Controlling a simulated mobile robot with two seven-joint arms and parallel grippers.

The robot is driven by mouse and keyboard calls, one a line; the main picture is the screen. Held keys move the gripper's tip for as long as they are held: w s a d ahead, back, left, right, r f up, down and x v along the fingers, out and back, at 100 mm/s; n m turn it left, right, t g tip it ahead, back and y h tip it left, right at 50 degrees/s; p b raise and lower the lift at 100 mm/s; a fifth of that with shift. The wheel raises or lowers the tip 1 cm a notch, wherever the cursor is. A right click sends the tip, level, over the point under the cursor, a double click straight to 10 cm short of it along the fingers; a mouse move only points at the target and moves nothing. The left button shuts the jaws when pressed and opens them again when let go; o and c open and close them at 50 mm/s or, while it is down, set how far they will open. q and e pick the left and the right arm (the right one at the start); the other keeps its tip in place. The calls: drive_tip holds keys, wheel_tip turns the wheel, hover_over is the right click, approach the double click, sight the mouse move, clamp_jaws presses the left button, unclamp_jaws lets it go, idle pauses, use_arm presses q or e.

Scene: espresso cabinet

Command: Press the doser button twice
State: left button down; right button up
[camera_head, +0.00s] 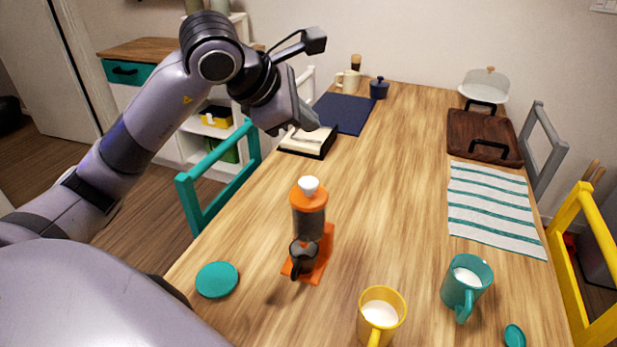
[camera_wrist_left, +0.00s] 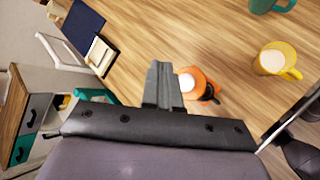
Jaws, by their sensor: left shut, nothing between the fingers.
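The orange doser (camera_head: 309,222) stands upright on the wooden table, with a clear dark body and an orange base. Its white button (camera_head: 308,186) sits on the orange lid and looks raised. A small dark cup (camera_head: 304,255) with a handle is at the doser's lower front. My left gripper (camera_head: 312,121) is shut and empty, raised above the table and apart from the doser. In the left wrist view the closed fingers (camera_wrist_left: 163,82) appear just left of the white button (camera_wrist_left: 187,83); the height gap is hard to judge there. My right gripper is not in view.
A teal disc (camera_head: 217,280) lies left of the doser. A yellow mug (camera_head: 381,315) and a teal mug (camera_head: 466,284) stand to its right. A striped cloth (camera_head: 492,207) and dark board (camera_head: 484,137) lie farther right. The table's middle (camera_head: 395,175) is clear.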

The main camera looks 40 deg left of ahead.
use_arm(q)
drive_tip(key=shift+f, duration=0.1)
drive_tip(key=b, duration=0.6)
hover_over(305, 185)
wheel_tip(305, 185, down, 8)
drive_tip(key=shift+r, duration=0.15)
drive_tip(key=shift+f+b, duration=0.3)
drive_tip(key=shift+b, duration=0.1)
drive_tip(key=shift+f, duration=0.15)
idle(0.5)
drive_tip(key=shift+f, duration=0.1)
idle(0.7)
drive_tip(key=shift+f+b, duration=0.35)
drive_tip(key=shift+b, duration=0.35)
